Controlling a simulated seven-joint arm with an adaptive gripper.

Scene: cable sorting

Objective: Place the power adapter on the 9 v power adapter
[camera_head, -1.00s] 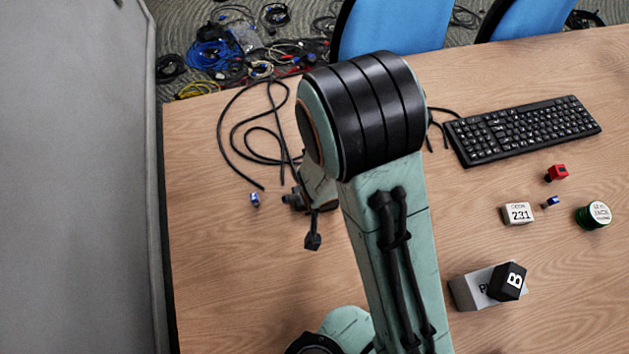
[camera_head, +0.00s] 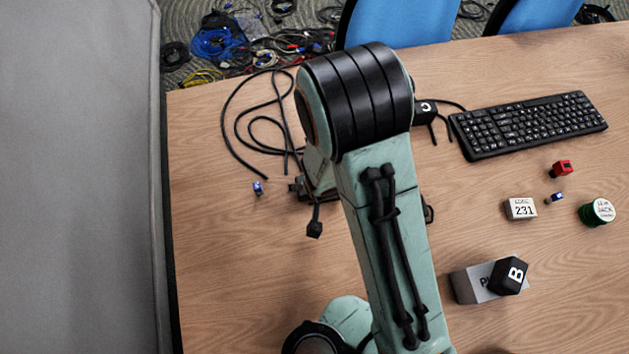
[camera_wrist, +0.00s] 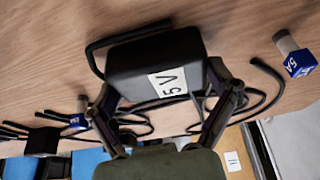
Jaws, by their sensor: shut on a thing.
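In the wrist view my gripper (camera_wrist: 160,87) is shut on a black power adapter (camera_wrist: 150,55) with a white label that seems to read "5V". Its thin black cable curves beside it. In the head view my arm covers the gripper and most of what it holds. A black block marked "B" (camera_head: 508,276) rests on a grey box marked with a "P" (camera_head: 465,288) at the lower right. A black block marked "C" (camera_head: 427,110) shows just right of my arm, with cables. I cannot tell which thing is the 9 V adapter.
A keyboard (camera_head: 528,125) lies at the upper right. A loose black cable (camera_head: 238,130) is at left. The lower-left table is clear.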

